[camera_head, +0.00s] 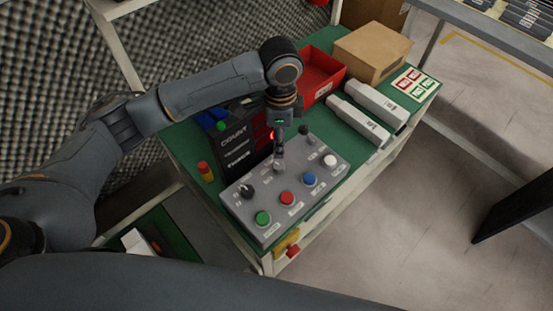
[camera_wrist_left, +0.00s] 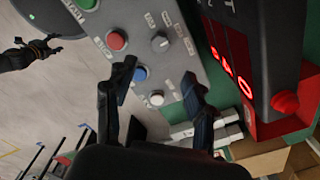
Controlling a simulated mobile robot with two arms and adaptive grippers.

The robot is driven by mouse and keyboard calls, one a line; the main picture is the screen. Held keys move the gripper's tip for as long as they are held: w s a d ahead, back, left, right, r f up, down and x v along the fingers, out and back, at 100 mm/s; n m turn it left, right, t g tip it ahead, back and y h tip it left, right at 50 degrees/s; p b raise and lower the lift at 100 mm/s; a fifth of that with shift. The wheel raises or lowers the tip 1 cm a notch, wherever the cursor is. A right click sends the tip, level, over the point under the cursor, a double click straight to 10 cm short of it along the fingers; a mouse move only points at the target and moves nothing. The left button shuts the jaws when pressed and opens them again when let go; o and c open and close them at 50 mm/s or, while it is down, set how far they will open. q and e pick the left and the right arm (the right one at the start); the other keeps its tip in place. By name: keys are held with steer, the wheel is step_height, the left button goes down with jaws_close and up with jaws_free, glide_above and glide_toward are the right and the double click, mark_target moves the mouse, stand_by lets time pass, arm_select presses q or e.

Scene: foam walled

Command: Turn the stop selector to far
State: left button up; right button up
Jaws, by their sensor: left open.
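A grey control box (camera_head: 269,205) stands on the green bench top. Its middle knob (camera_head: 279,166) is round and grey, with small labels around it; it shows clearly in the left wrist view (camera_wrist_left: 160,43). A second, black knob (camera_head: 247,191) sits near the box's left end. I cannot read which one is the stop selector. My left gripper (camera_head: 279,153) points down just above the middle knob. In the left wrist view its fingers (camera_wrist_left: 158,72) are apart, with nothing between them. What seems to be my right gripper (camera_wrist_left: 30,52) shows small at upper left.
The box has green, red (camera_head: 288,197), blue (camera_head: 309,178) and white buttons in front, and a dark lever (camera_head: 304,131) behind. A black count display (camera_head: 236,140) stands close behind the box. A red tray (camera_head: 322,80), cardboard box (camera_head: 371,53) and white cartons (camera_head: 360,120) lie farther back.

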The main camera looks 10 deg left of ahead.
arm_select(q)
glide_above(279, 165)
step_height(279, 165, down, 4)
steer(key=shift+s+f, duration=0.1)
step_height(279, 165, down, 6)
steer(key=shift+r, duration=0.1)
steer(key=shift+f+b, duration=0.3)
steer(key=shift+f, duration=0.3)
arm_select(e)
steer(key=shift+s+a+f, duration=0.1)
steer(key=shift+a+f, duration=0.2)
steer(key=shift+a, duration=0.1)
arm_select(q)
jaws_close()
arm_select(e)
steer(key=shift+d, duration=0.45)
